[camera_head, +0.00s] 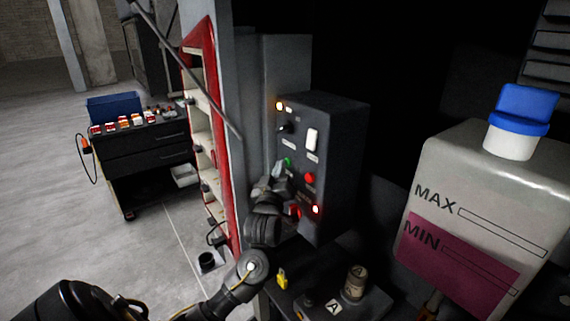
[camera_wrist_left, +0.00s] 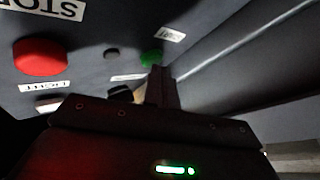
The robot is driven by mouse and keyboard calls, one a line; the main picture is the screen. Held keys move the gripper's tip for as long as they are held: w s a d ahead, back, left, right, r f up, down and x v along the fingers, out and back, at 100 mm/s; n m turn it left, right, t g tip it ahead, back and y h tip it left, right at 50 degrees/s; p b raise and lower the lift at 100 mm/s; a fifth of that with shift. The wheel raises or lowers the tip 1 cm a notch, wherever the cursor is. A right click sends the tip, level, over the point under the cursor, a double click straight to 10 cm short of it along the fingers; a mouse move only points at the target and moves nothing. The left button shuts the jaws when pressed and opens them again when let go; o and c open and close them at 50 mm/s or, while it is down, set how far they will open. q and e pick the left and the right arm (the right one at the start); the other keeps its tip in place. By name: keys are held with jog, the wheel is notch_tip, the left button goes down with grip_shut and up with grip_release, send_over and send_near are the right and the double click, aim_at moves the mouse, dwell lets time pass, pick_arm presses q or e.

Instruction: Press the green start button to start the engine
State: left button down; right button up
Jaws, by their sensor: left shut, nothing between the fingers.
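The green start button (camera_head: 287,162) is on the front of a dark control box (camera_head: 340,150), left of the red button (camera_head: 309,178). My left gripper (camera_head: 278,170) is shut and empty, with its fingertips close to the green button. In the left wrist view the green button (camera_wrist_left: 151,58) shows just beyond the tips of the shut fingers (camera_wrist_left: 158,72). I cannot tell whether they touch it. A large red button (camera_wrist_left: 40,57) with a STOP label is to the left there. My right gripper is not in view.
A white tank (camera_head: 470,180) with MAX and MIN marks and a blue cap (camera_head: 524,108) stands at the right. A red-edged panel (camera_head: 215,130) is left of the box. A dark tool cart (camera_head: 150,150) stands farther left on open floor.

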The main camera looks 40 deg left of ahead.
pick_arm(q)
jog(key=shift+w, duration=0.15)
dwell(0.5)
jog(key=shift+s+a+p, duration=0.2)
jog(key=shift+s+p, duration=0.1)
jog(key=shift+s, duration=0.55)
jog(key=s, duration=0.2)
jog(key=s+a+p, duration=0.1)
jog(key=s, duration=0.1)
jog(key=shift+s+a, duration=0.2)
jog(key=shift+s, duration=0.2)
dwell(0.4)
